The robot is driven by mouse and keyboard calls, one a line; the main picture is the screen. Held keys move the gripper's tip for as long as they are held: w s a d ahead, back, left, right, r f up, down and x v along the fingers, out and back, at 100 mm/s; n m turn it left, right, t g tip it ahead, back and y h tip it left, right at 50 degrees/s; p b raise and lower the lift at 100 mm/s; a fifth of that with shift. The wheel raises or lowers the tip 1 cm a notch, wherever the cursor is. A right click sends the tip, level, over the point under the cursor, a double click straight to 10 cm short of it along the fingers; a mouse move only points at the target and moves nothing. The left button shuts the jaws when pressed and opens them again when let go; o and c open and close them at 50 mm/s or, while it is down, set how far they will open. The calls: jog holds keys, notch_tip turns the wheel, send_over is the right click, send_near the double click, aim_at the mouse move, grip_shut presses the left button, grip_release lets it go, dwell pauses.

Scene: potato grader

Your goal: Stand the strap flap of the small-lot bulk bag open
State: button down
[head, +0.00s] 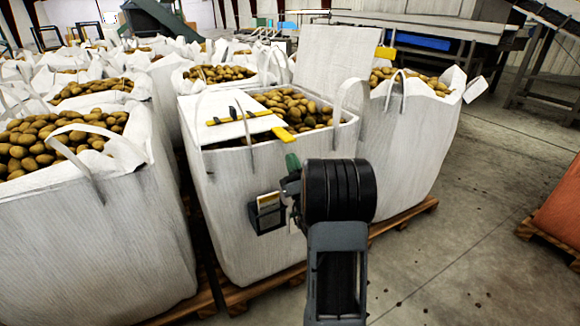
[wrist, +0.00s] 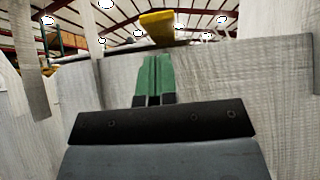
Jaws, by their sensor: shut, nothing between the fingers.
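The bulk bag in front of me (head: 240,225) is a white, open-topped bag of potatoes. A white flap (head: 222,107) with yellow strips and black straps lies nearly flat over the left part of its top. A yellow tab (head: 285,133) sticks out at the flap's front right corner, near the rim. My gripper (head: 292,162) is shut and empty, its green fingertips just below that tab at the bag's front wall. In the wrist view, my green fingertips (wrist: 155,60) point at the bag wall, and a yellow tab (wrist: 157,24) is just above them. Contact is unclear.
A white panel (head: 325,58) with a yellow tab (head: 385,52) stands upright at the back. Filled bags stand at left (head: 90,240) and right (head: 415,130). A dark-framed pouch (head: 267,213) is on the front wall.

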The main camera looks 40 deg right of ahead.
jog(key=r, duration=0.1)
jog(key=r+p, duration=0.1)
jog(key=r, duration=0.1)
jog(key=shift+a+y+p, duration=0.3)
jog(key=shift+a, duration=0.05)
jog(key=shift+d, duration=0.1)
